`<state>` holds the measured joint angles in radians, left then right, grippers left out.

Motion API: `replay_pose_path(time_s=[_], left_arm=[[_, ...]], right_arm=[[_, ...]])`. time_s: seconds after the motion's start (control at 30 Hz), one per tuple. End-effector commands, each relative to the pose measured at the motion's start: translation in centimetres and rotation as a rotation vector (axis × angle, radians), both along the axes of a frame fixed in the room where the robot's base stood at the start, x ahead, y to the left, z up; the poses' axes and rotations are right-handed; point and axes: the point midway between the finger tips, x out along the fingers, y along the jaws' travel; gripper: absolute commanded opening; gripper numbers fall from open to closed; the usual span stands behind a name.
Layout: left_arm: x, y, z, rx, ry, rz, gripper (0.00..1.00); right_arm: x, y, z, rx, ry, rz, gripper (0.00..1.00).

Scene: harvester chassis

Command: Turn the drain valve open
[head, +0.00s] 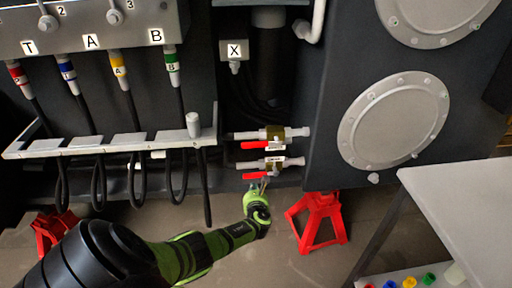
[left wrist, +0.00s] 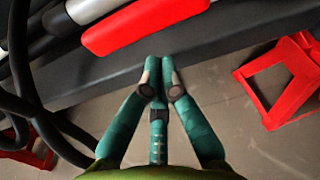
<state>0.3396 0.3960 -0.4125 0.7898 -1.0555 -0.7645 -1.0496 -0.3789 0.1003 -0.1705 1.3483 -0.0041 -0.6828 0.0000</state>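Two valves with brass bodies and red lever handles sit one above the other at the middle of the chassis: the upper valve (head: 273,133) and the lower valve (head: 275,164). Each has a small white label that I cannot read, so I cannot tell which is the drain valve. Both red levers point left, along the pipes. My left gripper (head: 262,185) is just below the lower valve's lever (head: 254,176). In the left wrist view its fingertips (left wrist: 160,80) are drawn together with nothing between them, apart from a red lever (left wrist: 145,22). My right gripper is not in view.
Hanging black hoses (head: 143,180) are left of the valves, below a grey bracket (head: 110,143). Red jack stands (head: 318,222) (head: 48,232) stand on the floor. A grey table (head: 465,200) is at the right.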

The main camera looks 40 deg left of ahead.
Motion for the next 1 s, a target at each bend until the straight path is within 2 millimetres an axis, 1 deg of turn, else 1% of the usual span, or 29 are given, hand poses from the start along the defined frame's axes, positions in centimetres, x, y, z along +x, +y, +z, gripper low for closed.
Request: replay_pose_path(time_s=[0.03, 0.2, 0.27, 0.3, 0.37, 0.57, 0.8, 1.0], left_arm=[[0.0, 0.2, -0.6, 0.001, -0.001, 0.000, 0.00], [-0.2, 0.7, -1.6, 0.002, 0.000, 0.001, 0.00], [-0.3, 0.9, -1.9, 0.002, 0.000, 0.001, 0.00], [-0.4, 0.8, -1.7, 0.000, 0.000, 0.000, 0.00], [-0.7, 0.3, -1.1, -0.001, 0.000, -0.001, 0.00], [-2.0, -1.1, -0.5, -0.003, 0.001, -0.002, 0.00], [-4.2, -3.8, 0.8, -0.003, 0.001, -0.002, 0.00], [-5.9, -5.6, 1.5, 0.000, 0.001, -0.002, 0.00]], right_arm=[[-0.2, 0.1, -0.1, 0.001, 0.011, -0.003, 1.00], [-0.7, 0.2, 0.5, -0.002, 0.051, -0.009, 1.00], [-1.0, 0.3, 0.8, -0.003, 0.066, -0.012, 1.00], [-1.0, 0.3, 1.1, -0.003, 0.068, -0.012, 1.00], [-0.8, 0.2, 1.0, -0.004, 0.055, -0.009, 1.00], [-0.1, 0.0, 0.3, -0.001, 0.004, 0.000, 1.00], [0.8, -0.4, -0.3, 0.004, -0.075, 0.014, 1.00], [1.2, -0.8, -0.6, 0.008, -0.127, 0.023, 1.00]])
